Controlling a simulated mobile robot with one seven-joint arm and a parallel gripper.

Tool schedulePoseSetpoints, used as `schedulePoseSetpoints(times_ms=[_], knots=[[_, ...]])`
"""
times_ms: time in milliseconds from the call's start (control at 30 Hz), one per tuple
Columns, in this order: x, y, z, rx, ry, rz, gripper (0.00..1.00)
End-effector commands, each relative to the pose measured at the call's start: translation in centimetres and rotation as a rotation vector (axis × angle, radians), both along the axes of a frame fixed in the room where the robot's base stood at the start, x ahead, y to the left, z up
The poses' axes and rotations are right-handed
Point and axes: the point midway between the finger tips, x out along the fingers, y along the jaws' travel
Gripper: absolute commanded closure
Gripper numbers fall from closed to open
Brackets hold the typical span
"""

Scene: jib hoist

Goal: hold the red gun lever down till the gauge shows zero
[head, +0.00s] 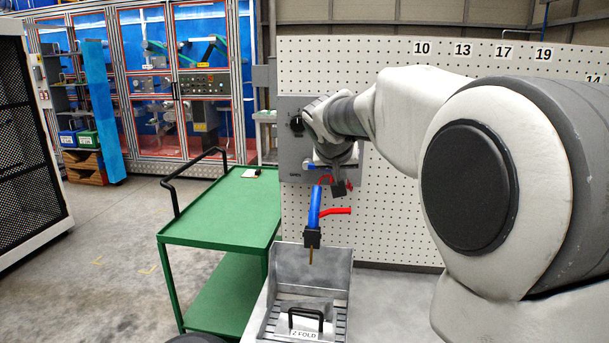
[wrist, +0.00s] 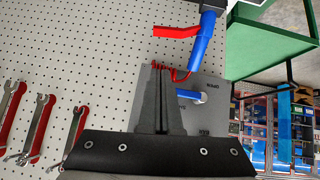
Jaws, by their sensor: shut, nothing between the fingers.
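The blue gun (head: 314,205) hangs nose down, with a black collar and a brass tip below. Its red lever (head: 336,211) sticks out to the right. In the wrist view the gun (wrist: 201,42) and the red lever (wrist: 177,31) lie beyond my fingertips. My gripper (head: 338,190) is shut and empty, a little above the lever in the head view and apart from it; its closed fingers (wrist: 157,72) also show in the wrist view. A dark round part (head: 296,124) sits on the grey panel (head: 290,155); no gauge needle can be read. My wrist covers part of the panel.
A metal basin (head: 340,275) with a black-handled block labelled "Z FOLD" stands below the gun. A blue handle (wrist: 188,95) and red hose (wrist: 172,72) are near my fingers. A green cart (head: 225,205) stands left. Wrenches (wrist: 40,130) hang on the pegboard (wrist: 95,50).

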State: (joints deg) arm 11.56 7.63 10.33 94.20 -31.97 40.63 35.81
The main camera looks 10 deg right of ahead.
Motion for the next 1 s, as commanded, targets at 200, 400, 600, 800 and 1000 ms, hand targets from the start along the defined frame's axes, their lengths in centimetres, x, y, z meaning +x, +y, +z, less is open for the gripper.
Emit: schedulePoseSetpoints(times_ms=[200, 400, 600, 800, 1000], knots=[[2.9, -1.7, -3.5, 0.001, 0.004, -0.001, 1.00], [3.1, -2.0, -6.4, 0.000, 0.003, 0.001, 1.00], [3.1, -2.2, -7.6, 0.000, 0.000, 0.000, 1.00], [3.1, -2.2, -7.6, 0.001, 0.000, -0.001, 1.00], [3.0, -2.2, -7.7, 0.006, -0.002, -0.001, 1.00]])
